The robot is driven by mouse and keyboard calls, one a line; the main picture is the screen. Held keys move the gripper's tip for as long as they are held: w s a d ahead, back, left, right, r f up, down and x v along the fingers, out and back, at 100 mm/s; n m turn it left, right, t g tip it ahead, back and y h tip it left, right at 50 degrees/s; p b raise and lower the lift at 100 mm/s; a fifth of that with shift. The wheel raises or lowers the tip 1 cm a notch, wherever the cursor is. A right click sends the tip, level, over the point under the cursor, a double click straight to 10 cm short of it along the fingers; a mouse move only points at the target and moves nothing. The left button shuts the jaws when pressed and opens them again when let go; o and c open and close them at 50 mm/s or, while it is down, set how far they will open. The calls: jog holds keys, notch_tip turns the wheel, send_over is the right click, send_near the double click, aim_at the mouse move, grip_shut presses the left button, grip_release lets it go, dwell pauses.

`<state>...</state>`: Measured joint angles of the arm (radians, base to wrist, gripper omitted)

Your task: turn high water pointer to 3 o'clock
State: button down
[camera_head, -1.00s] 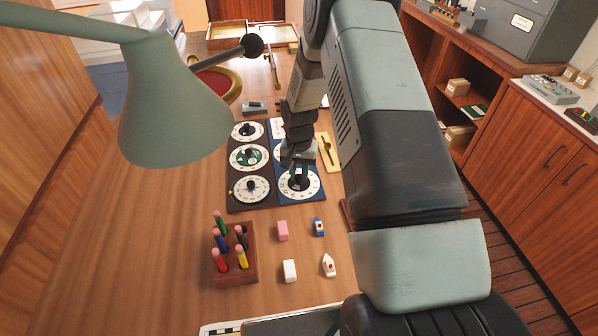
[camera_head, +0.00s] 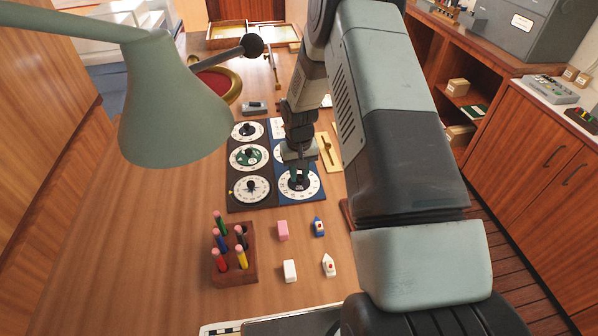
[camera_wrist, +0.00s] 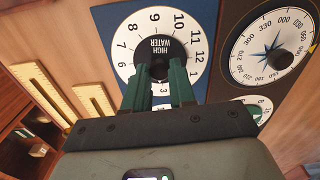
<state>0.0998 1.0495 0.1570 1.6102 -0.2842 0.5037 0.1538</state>
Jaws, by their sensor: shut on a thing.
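The high water dial (camera_wrist: 122,67) has a white ring of black numbers on a blue board (camera_wrist: 207,14). In the head view the dial (camera_head: 312,190) is at the near end of the blue board. Its dark centre hub (camera_wrist: 158,44) bears the words HIGH WATER. My gripper (camera_wrist: 160,78) is at the middle of the dial, with its green fingers shut on the dark pointer knob. In the head view my gripper (camera_head: 299,177) is over the same dial.
A compass dial (camera_wrist: 272,48) and a green-centred dial (camera_wrist: 258,106) are on the neighbouring dark board. A yellow slide rule (camera_head: 328,152) lies right of the boards. The table's left is clear.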

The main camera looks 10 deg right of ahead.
aim_at(299, 177)
jog(key=shift+n, duration=0.6)
jog(key=c, duration=0.9)
grip_release()
notch_tip(299, 177, up, 11)
jog(key=shift+f, duration=0.1)
